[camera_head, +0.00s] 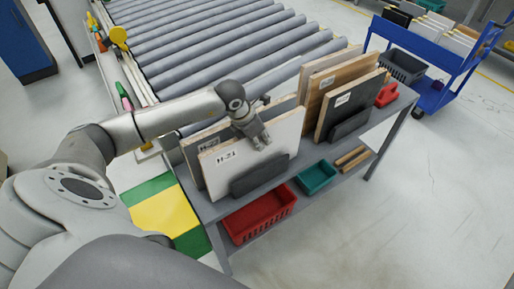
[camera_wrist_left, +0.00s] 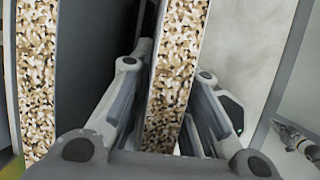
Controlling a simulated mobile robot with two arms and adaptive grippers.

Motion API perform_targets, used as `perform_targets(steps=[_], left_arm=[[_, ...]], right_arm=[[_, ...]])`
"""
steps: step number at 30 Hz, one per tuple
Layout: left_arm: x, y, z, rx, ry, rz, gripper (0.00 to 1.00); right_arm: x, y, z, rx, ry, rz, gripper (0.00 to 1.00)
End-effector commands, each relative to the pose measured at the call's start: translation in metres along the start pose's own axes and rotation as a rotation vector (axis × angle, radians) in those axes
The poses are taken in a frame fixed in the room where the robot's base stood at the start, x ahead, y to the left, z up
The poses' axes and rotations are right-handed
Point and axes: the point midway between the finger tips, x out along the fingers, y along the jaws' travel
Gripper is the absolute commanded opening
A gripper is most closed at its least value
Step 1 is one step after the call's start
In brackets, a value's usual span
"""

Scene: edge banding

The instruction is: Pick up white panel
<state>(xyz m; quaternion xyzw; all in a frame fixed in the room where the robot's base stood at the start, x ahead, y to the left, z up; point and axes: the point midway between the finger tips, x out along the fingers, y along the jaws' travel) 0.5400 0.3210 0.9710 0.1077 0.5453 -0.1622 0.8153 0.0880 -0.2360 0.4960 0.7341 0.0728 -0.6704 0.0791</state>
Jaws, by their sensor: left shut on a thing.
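The white panel (camera_head: 222,166), labelled H-21, stands upright at the front left of the rack, behind a dark grey holder (camera_head: 259,175). My left gripper (camera_head: 259,141) is at the panel's top edge, fingers pointing down on either side of it. In the left wrist view the panel's speckled chipboard edge (camera_wrist_left: 178,75) runs between the two fingers (camera_wrist_left: 163,110), and the gripper is shut on it. The panel still stands in the rack; any gap beneath it cannot be made out.
Another panel (camera_head: 190,150) stands close behind the white one. Wooden and dark panels (camera_head: 349,105) stand to the right on the table. A red bin (camera_head: 259,215) and a green bin (camera_head: 316,176) are on the lower shelf. A roller conveyor (camera_head: 220,45) lies behind; a blue cart (camera_head: 432,50) stands far right.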

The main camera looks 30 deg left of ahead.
Motion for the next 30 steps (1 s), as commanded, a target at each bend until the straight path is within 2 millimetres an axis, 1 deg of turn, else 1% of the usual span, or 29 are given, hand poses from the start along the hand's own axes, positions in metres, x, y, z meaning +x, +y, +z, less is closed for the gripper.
perform_targets(steps=[5, 7, 15, 18, 21, 25, 30], left_arm=[[-0.009, 0.002, 0.006, 0.001, -0.01, 0.003, 0.0], [-0.017, 0.002, 0.01, 0.002, -0.013, 0.003, 0.0], [-0.061, 0.001, 0.028, 0.002, -0.013, 0.004, 0.0], [-0.075, 0.001, 0.033, 0.002, -0.011, 0.004, 0.0], [-0.085, 0.001, 0.037, 0.001, -0.009, 0.003, 0.0], [-0.093, 0.001, 0.04, 0.001, -0.007, 0.002, 0.0], [-0.095, 0.0, 0.04, 0.001, -0.007, 0.001, 0.0]], right_arm=[[0.004, 0.0, 0.0, 0.0, 0.0, 0.0, 0.0], [0.008, -0.001, 0.001, 0.0, 0.0, 0.0, 0.0], [0.024, -0.002, 0.002, 0.001, 0.0, -0.002, 0.0], [0.028, -0.003, 0.002, 0.001, 0.0, -0.003, 0.0], [0.03, -0.003, 0.003, 0.001, 0.0, -0.003, 0.0], [0.031, -0.004, 0.003, 0.001, 0.0, -0.003, 0.0], [0.031, -0.004, 0.002, 0.001, 0.001, -0.004, 0.0]])
